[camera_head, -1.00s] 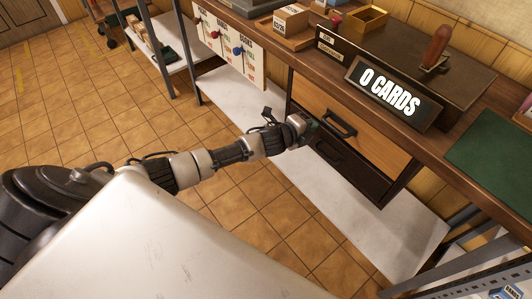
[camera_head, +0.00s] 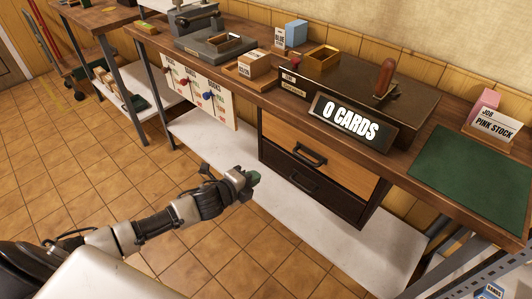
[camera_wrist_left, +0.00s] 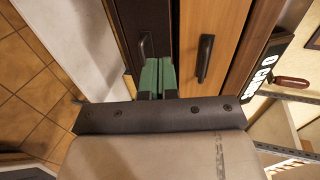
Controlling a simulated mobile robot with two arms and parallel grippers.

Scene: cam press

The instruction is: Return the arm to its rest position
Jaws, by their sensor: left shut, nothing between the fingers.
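My left arm reaches in from the lower left in the head view. Its gripper (camera_head: 252,179) is in front of the bench drawers, apart from them as far as I can tell. In the left wrist view the two green fingers (camera_wrist_left: 157,77) are together with nothing between them. Beyond them are the dark lower drawer (camera_wrist_left: 133,25) with its handle and the wooden upper drawer (camera_wrist_left: 205,25) with a black handle. In the head view both the upper drawer (camera_head: 330,158) and lower drawer (camera_head: 290,172) look shut. My right gripper is not in view.
The wooden bench (camera_head: 235,80) carries a "0 CARDS" sign (camera_head: 350,122), a press (camera_head: 202,30), a green mat (camera_head: 480,170) and a pink stock box (camera_head: 487,100). A white low shelf (camera_head: 370,232) runs below. The tiled floor (camera_head: 90,190) at left is open.

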